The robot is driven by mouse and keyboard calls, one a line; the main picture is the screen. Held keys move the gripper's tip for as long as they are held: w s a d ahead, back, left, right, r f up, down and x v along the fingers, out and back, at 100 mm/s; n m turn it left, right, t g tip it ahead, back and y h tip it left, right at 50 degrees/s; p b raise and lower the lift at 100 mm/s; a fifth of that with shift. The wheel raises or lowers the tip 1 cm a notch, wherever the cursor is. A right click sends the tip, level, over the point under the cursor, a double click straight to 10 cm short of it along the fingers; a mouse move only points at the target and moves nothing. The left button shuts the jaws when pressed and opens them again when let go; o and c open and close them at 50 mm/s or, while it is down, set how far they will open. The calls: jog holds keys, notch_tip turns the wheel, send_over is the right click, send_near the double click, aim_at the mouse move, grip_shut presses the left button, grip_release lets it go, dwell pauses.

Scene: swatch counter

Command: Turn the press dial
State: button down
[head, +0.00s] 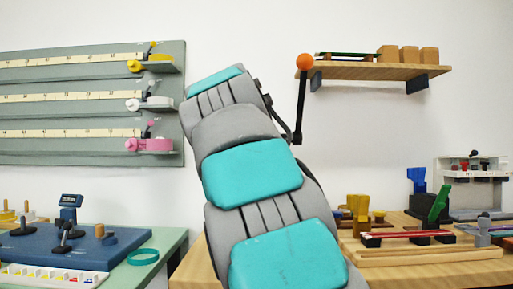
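I cannot make out a press dial for certain. A black lever with an orange ball knob (304,62) stands upright just right of my arm; what it is fixed to is hidden behind the arm. A small grey and white machine (470,168) with little knobs, one red, stands at the far right edge; whether it carries the dial I cannot tell. My grey and teal arm fills the middle of the head view, and my gripper is not visible.
A wooden bench (430,274) at right holds a wooden rack (425,254) and coloured clamps. A wooden wall shelf (380,72) holds blocks. At left are a grey wall panel (85,114) with rulers, and a green table (173,243) with a blue board (95,250).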

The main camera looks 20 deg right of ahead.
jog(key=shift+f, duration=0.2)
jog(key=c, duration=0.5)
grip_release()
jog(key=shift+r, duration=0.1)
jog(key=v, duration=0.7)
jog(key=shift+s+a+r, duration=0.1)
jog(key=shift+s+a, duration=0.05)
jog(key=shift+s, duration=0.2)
